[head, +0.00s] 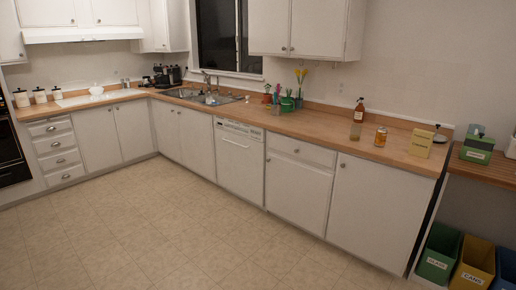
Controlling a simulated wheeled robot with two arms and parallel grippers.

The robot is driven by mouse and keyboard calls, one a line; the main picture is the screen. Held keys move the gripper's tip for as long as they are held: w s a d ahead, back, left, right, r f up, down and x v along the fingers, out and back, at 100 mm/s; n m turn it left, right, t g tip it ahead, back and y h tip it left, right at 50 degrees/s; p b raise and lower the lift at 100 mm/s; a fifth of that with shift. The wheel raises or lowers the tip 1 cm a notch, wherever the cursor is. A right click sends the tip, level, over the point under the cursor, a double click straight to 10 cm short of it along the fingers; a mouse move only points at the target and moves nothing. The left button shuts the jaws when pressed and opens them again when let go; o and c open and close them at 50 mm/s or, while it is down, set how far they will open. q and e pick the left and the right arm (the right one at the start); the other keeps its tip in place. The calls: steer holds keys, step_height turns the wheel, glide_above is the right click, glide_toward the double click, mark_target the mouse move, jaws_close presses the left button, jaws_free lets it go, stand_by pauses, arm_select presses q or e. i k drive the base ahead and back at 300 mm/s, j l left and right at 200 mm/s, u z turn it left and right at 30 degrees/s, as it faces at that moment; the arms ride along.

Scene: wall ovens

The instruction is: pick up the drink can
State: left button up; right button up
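An orange drink can (380,137) stands upright on the wooden counter (335,124) along the right wall. It is to the right of a pale glass or jar (355,131) and to the left of a yellow box (420,143). Nothing hides the can. Neither of my grippers shows in the head view.
A brown bottle (359,111) stands behind the can. A sink (205,96) and potted plants (285,102) are farther left. A dishwasher (239,158) and white cabinets (376,205) front the counter. Bins (440,251) stand at lower right. The tiled floor (180,235) is clear.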

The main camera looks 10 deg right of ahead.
mark_target(382, 133)
steer(key=i+l+z, duration=0.45)
steer(key=i+z, duration=0.45)
steer(key=i, duration=0.15)
steer(key=i+z, duration=0.45)
steer(key=i+j+z, duration=0.25)
steer(key=i+z, duration=0.2)
steer(key=i, duration=0.2)
